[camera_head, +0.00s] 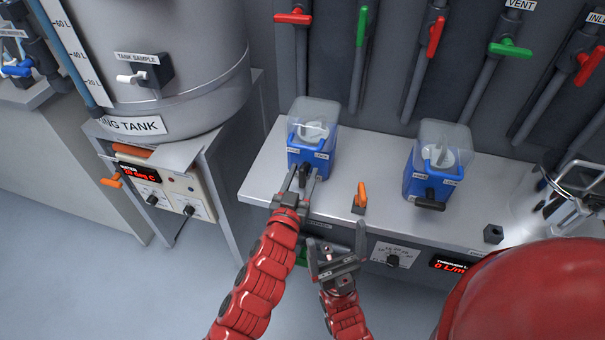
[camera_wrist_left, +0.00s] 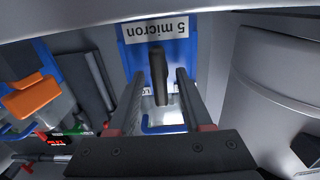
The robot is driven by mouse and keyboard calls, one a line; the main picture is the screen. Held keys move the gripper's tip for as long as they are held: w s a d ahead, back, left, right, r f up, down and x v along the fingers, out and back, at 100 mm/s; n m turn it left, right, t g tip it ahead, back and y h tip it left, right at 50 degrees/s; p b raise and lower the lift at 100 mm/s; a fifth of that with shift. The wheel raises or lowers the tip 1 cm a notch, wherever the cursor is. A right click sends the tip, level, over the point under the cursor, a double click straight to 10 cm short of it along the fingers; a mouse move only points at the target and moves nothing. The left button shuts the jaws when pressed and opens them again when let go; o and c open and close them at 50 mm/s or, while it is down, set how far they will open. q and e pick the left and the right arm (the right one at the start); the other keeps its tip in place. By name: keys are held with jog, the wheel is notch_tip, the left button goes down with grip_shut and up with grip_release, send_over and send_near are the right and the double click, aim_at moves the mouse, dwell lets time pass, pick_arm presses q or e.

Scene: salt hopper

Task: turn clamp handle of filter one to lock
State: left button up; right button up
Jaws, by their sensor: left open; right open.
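A blue filter housing with a clear cover (camera_head: 314,136) stands on the left of the grey bench; I cannot read a filter number on it. In the left wrist view a blue part with a "5 micron" label (camera_wrist_left: 180,29) is seen close up. Its black clamp handle (camera_wrist_left: 158,75) lies between the two fingers of my left gripper (camera_wrist_left: 159,82), with gaps visible on both sides. My left gripper (camera_head: 303,172) is open at the front of this housing in the head view. My right gripper (camera_head: 336,245) is open and empty, lower, in front of the bench edge.
A second blue filter housing (camera_head: 415,186) with a black handle (camera_head: 430,204) stands to the right. An orange-handled valve (camera_head: 361,196) sits between them. A tank (camera_head: 165,60) is at left, and valve pipes line the back. A glass vessel (camera_head: 540,210) stands at right.

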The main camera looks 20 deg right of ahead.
pick_arm(q)
jog(key=shift+w+d, duration=0.1)
grip_shut()
dwell(0.6)
jog(key=m, duration=0.4)
jog(key=shift+d+f+b, duration=0.1)
jog(key=shift+b, duration=0.3)
jog(key=m, duration=0.4)
jog(key=shift+d+f+b, duration=0.1)
jog(key=shift+b, duration=0.2)
jog(key=m, duration=0.5)
jog(key=shift+s+f, duration=0.1)
jog(key=shift+s, duration=0.1)
jog(key=shift+f+m+b, duration=0.1)
jog(key=shift+m+b, duration=0.3)
jog(key=shift+m, duration=1.6)
